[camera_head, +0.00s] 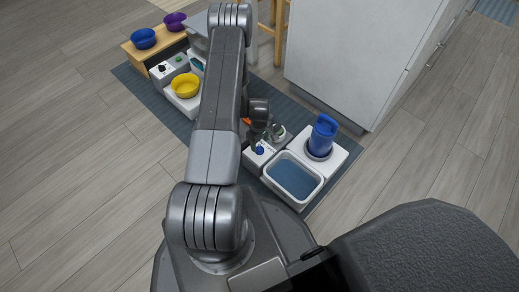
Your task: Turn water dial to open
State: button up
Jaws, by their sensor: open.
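The water dial looks like a small blue knob (260,150) on the white water unit (254,163), left of the water basin (295,177). The markings near it are too small to read. My gripper (257,141) points down just above the knob, its fingers open. I cannot tell whether the fingers touch the knob or straddle it. The unit's blue bottle (323,134) stands upright in its holder at the right. A metal fitting (278,131) is beside the gripper. My forearm hides the area to the left.
A food unit with a yellow bowl (185,86) stands at the upper left, beside a wooden stand (130,50) holding blue (143,38) and purple (175,21) bowls. A white cabinet (345,55) stands close behind. The wooden floor (80,190) at left is clear.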

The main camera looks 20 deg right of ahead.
aim_at(260, 148)
jog(key=shift+f+b, duration=0.5)
jog(key=shift+f, duration=1.85)
jog(key=c, duration=1)
